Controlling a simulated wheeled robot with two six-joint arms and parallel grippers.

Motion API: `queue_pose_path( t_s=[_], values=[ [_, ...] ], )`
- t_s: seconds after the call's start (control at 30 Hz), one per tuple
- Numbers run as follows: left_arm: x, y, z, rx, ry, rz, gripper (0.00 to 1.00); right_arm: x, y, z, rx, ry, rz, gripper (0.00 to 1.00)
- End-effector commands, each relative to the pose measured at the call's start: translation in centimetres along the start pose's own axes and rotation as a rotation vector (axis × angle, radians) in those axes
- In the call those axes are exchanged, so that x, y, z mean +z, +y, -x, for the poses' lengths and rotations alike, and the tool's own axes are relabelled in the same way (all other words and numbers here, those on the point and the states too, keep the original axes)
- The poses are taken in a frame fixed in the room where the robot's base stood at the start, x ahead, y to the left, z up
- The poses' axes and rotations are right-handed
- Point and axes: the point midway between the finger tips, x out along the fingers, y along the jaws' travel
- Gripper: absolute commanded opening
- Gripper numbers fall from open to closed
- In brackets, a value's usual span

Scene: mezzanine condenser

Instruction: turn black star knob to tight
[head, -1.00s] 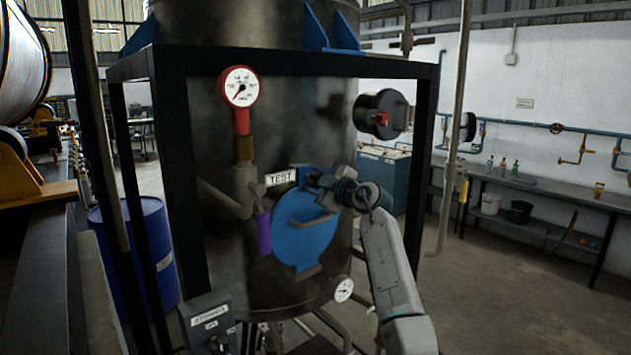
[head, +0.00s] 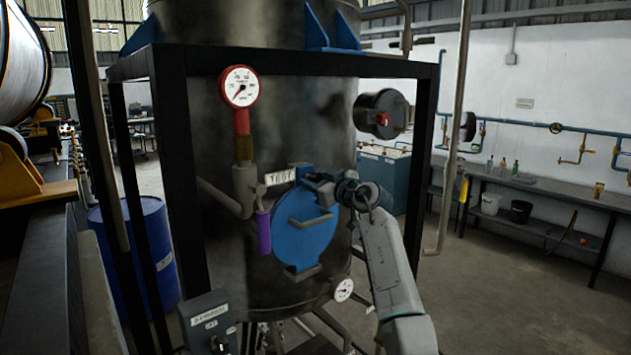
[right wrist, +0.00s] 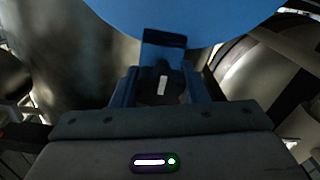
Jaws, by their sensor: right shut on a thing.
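The black star knob (right wrist: 160,88) shows in the right wrist view between my two fingers. A pale stripe on it runs nearly up and down in that picture. It sits by a blue bracket at the edge of the round blue hatch cover (head: 300,242), which is closed against the dark vessel. My right gripper (head: 318,184) is at the upper right edge of the cover, shut on the knob. In the head view the gripper hides the knob. My left gripper is not in view.
A white TEST tag (head: 280,177) and a purple-handled valve (head: 263,232) are just left of the cover. A red-rimmed gauge (head: 239,87) is above. Black frame posts (head: 180,190) stand in front of the vessel. Open floor lies to the right.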

Motion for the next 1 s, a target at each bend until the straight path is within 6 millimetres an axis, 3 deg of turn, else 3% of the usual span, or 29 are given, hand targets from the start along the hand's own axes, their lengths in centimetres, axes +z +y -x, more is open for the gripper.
queue_pose_path(
  t_s=[0.5, 0.53, 0.6, 1.0],
  values=[
    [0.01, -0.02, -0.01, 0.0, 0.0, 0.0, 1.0, 0.19, -0.05, -0.02, -0.002, -0.003, -0.021, 0.18],
    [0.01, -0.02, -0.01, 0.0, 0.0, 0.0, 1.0, 0.19, -0.06, -0.02, -0.002, -0.003, -0.02, 0.46],
    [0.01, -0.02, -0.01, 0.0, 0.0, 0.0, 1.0, 0.17, -0.05, -0.02, -0.001, -0.002, -0.02, 0.6],
    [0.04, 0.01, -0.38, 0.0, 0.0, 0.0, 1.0, 0.2, -0.01, 0.47, 0.0, 0.0, -0.017, 0.62]
  ],
)
